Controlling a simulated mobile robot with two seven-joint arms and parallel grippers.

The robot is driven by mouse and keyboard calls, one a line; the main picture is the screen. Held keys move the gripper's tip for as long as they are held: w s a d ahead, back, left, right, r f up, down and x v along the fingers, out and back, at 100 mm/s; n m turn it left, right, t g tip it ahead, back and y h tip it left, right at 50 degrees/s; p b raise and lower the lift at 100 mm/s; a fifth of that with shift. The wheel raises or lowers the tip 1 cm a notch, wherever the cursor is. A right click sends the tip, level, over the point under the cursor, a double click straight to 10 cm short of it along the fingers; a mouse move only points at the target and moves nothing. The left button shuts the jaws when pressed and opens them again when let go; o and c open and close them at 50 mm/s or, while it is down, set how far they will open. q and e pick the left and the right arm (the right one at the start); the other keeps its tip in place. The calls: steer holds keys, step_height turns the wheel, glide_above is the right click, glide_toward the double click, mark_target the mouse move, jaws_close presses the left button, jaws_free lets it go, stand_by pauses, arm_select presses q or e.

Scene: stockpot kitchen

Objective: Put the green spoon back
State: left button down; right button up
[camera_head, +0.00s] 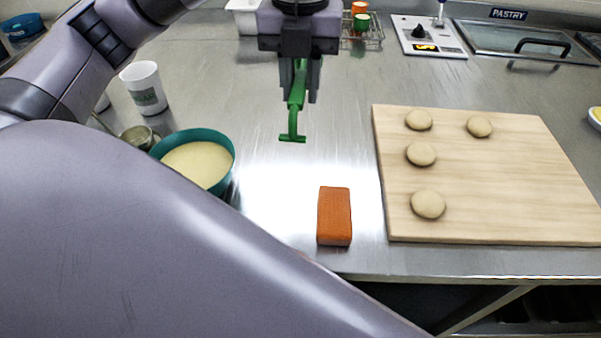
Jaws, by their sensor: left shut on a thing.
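My left gripper (299,80) points down over the middle of the steel counter and is shut on the green spoon (295,117). The spoon hangs below the jaws with a flat crosspiece at its lower end. It looks held above the counter, apart from other things. My left arm comes in from the left and covers much of the lower left. My right gripper is not in view.
A teal bowl (226,157) of pale batter and a white cup (144,88) stand left. An orange block (334,216) lies near the front edge. A wooden board (490,190) with several dough balls is right. A wire rack (369,38) with small jars stands behind.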

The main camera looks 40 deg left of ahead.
arm_select(q)
steer(key=shift+n, duration=0.3)
steer(key=shift+f, duration=0.35)
steer(key=b, duration=0.3)
glide_above(300, 188)
step_height(300, 188, down, 14)
steer(key=shift+f, duration=0.2)
step_height(300, 188, down, 5)
steer(key=shift+r, duration=0.1)
steer(key=shift+f, duration=0.25)
steer(key=c, duration=0.9)
jaws_free()
steer(key=shift+r, duration=0.1)
steer(key=shift+c, duration=0.2)
